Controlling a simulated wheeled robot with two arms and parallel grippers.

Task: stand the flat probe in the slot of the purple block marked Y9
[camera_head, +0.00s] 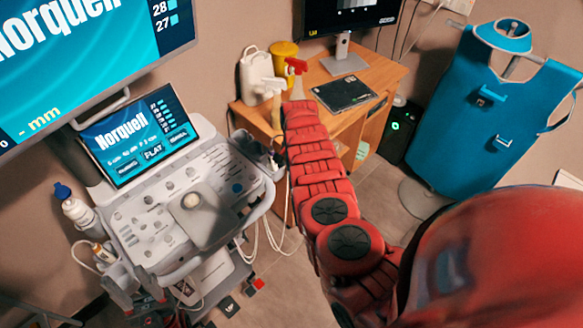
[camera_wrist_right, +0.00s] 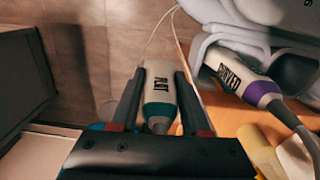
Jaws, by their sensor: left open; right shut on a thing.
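The flat probe (camera_wrist_right: 160,92), white with a "FLAT" label and a teal band, is between the fingers of my right gripper (camera_wrist_right: 159,76) in the right wrist view. The gripper is shut on its body. In the head view my red right arm reaches toward the desk and its gripper is hidden. My left gripper (camera_head: 243,296) is open and empty, low in the head view below the ultrasound console. I see no purple block marked Y9 in either view.
A purple-banded curved probe (camera_wrist_right: 248,87) sits in a grey holder close to my right gripper. The ultrasound console (camera_head: 185,205) stands left of the wooden desk (camera_head: 385,75), which carries bottles, a yellow tub (camera_head: 284,52) and a monitor. A blue apron (camera_head: 500,110) hangs at right.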

